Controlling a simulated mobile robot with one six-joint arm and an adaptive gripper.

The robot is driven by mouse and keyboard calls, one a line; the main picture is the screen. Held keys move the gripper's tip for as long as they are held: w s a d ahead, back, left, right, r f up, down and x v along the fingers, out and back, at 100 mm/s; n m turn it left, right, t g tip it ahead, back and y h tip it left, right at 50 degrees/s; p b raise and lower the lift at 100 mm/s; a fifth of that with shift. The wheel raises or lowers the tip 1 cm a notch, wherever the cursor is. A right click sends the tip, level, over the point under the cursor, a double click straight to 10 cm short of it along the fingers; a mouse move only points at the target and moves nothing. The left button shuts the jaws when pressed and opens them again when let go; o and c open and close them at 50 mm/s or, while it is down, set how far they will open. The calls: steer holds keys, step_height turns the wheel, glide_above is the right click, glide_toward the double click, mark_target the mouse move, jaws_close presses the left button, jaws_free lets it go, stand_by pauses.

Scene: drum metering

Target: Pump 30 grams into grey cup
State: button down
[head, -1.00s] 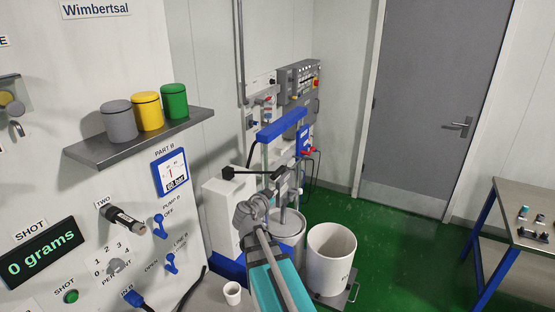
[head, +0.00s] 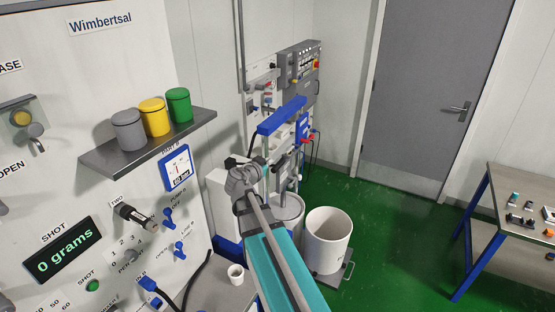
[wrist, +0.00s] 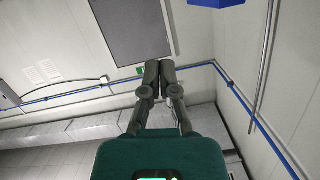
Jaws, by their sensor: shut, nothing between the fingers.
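The grey cup (head: 128,131) stands upright on a metal wall shelf (head: 150,145) in the head view, left of a yellow cup (head: 154,117) and a green cup (head: 179,105). The shot display (head: 58,249) on the white panel reads 0 grams. A green shot button (head: 92,286) sits below it. A black selector knob (head: 136,217) and two blue levers (head: 169,218), labelled for pump and line, are to the right. My gripper (wrist: 160,68) is shut and empty in the wrist view, pointing towards the upper wall; in the head view its fingers are not clear.
A small white cup (head: 236,273) stands on a grey surface by the panel's foot. A large white bin (head: 328,240) and pump equipment (head: 283,125) stand behind my arm. A table (head: 520,205) with small parts is at the right. Green floor (head: 385,220) lies clear between.

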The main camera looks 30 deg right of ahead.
mark_target(278, 166)
stand_by(0.4)
steer(key=b+x, duration=0.1)
steer(key=x, duration=0.2)
steer(key=b+x, duration=0.1)
steer(key=x, duration=0.3)
steer(key=f+b+x, duration=0.1)
steer(key=x, duration=0.2)
steer(key=shift+w, duration=0.15)
steer(key=shift+w+a+f+b, duration=0.1)
steer(key=shift+f+b, duration=0.6)
steer(key=shift+b, duration=0.15)
steer(key=shift+w+a+f+b, duration=0.1)
steer(key=shift+f+b, duration=0.6)
steer(key=shift+b, duration=0.15)
